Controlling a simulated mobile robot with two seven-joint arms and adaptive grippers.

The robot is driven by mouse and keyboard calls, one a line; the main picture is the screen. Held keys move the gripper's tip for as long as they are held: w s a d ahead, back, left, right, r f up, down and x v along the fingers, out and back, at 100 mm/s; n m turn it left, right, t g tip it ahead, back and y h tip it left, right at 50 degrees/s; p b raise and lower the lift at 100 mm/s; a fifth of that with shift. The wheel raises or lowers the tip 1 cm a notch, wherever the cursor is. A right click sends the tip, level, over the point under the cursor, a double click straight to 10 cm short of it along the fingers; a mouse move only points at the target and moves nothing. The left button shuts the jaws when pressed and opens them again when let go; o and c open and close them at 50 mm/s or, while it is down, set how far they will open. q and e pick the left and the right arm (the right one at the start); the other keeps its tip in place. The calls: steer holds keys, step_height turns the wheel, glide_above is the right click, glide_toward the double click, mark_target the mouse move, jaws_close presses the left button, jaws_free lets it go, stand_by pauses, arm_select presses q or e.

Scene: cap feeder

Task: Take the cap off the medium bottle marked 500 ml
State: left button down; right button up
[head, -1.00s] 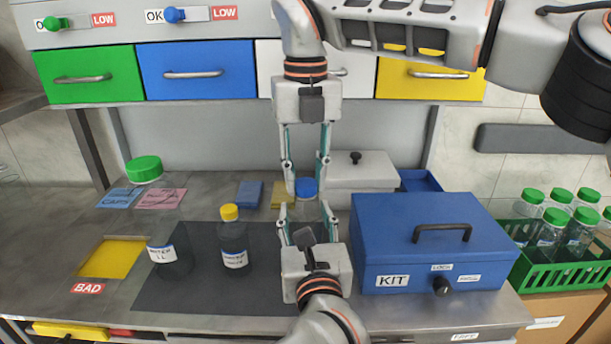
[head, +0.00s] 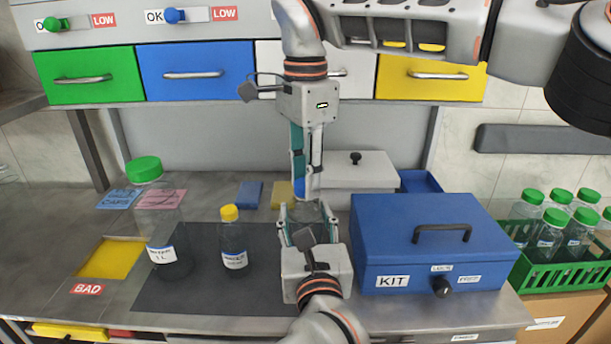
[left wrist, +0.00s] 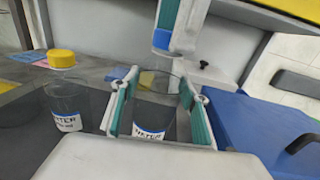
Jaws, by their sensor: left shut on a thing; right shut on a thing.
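The medium bottle (head: 308,213) is clear and stands upright between the fingers of my left gripper (head: 306,218), which is shut on it. In the left wrist view the bottle (left wrist: 154,112) has an open rim and a white-and-blue label; its volume is not readable. My right gripper (head: 305,190) points down from above, shut on the blue cap (head: 299,187). In the left wrist view the cap (left wrist: 174,41) is above the rim, with a gap between them. The gripper's fingers hide part of the cap.
A yellow-capped bottle (head: 233,245) and a green-capped 1 L bottle (head: 168,240) stand to the left on the dark mat (head: 205,295). The blue KIT box (head: 400,240) is close on the right. A white box (head: 365,170) is behind. Blue (head: 249,194) and yellow pads lie behind the mat.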

steer(key=n, duration=0.3)
steer(key=shift+n, duration=0.4)
steer(key=shift+r, duration=0.3)
steer(key=shift+r, duration=0.8)
steer(key=shift+r, duration=2.05)
arm_select(q)
steer(key=c, duration=1)
jaws_free()
steer(key=shift+c, duration=0.2)
